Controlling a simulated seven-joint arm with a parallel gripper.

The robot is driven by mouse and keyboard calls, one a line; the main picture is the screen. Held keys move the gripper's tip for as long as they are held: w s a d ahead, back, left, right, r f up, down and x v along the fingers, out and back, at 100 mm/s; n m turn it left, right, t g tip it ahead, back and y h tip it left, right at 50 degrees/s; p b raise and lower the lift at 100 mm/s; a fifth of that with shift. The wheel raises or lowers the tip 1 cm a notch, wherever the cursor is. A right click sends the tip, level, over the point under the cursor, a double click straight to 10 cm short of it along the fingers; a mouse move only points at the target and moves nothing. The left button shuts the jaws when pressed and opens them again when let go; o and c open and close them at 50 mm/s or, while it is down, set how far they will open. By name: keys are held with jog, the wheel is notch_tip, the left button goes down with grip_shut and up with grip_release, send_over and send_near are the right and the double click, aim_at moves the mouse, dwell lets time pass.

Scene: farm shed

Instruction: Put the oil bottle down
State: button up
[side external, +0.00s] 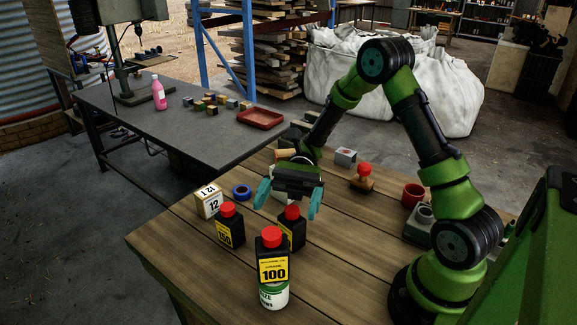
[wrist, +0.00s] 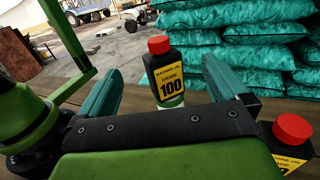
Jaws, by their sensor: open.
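The oil bottle (side external: 273,268), black with a red cap and a yellow label reading 100, stands upright on top of a white and green can (side external: 274,296) near the front of the wooden table. In the wrist view the grade 100 bottle (wrist: 168,75) shows beyond and between my fingers, apart from them. My gripper (side external: 289,202) is open and empty, behind the bottle in the side view. Two similar black bottles stand behind: one labelled 150 (side external: 229,229), and one (side external: 293,226) partly hidden by the 100 bottle.
A box marked 12 (side external: 208,203) and a blue ring (side external: 241,192) lie left. Another red-capped bottle (wrist: 292,140) is close to my gripper's right side in the wrist view. The front-right tabletop is clear.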

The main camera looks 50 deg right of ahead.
jog(key=s+d+r+n+t+h, duration=0.3)
jog(key=s+r+n+t+h, duration=0.4)
jog(key=t+h, duration=0.6)
notch_tip(320, 180, up, 3)
jog(key=n+h, duration=0.1)
jog(key=n, duration=0.1)
jog(key=shift+d+f+n+t+h, duration=0.15)
jog(key=shift+d+n+t+h, duration=0.15)
jog(key=shift+d+n+h, duration=0.1)
